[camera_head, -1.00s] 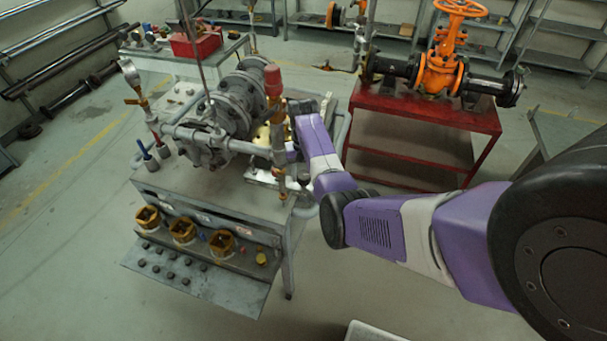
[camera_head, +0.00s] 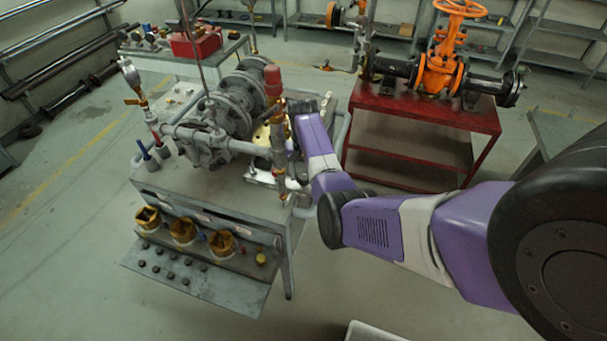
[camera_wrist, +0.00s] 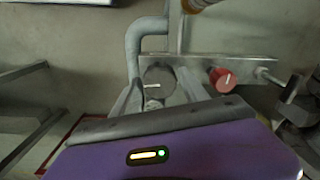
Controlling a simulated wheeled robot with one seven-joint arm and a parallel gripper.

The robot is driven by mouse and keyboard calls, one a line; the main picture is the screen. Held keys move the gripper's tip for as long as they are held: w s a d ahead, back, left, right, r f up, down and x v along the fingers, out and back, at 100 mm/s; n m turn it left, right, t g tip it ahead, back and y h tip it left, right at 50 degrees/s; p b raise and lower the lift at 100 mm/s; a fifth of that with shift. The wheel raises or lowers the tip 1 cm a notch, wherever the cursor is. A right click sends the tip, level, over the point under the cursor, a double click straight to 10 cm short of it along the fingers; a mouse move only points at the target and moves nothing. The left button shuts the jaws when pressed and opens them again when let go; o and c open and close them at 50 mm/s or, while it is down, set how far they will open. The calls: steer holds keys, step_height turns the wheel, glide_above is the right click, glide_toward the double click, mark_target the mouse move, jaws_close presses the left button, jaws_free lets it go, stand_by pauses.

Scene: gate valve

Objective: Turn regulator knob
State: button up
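In the wrist view a dark grey round knob (camera_wrist: 158,80) with a white pointer line sits on a metal plate (camera_wrist: 205,66). A red knob (camera_wrist: 222,80) with a white mark is to its right on the same plate. My gripper (camera_wrist: 159,80) has its fingers spread, one on each side of the grey knob. Contact between fingers and knob is not clear. In the head view my purple arm reaches to the right side of the valve bench (camera_head: 215,190), and the fingertips and knobs are hidden behind pipes and my wrist.
A grey bent pipe (camera_wrist: 134,52) runs close to the left finger. In the head view a vertical pipe with a red cap (camera_head: 273,82) stands beside my wrist. A red table (camera_head: 425,112) with an orange valve (camera_head: 438,72) stands to the right.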

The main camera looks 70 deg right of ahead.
mark_target(303, 174)
steer(key=shift+o, duration=0.7)
steer(key=shift+r+b, duration=0.6)
steer(key=shift+r, duration=3.3)
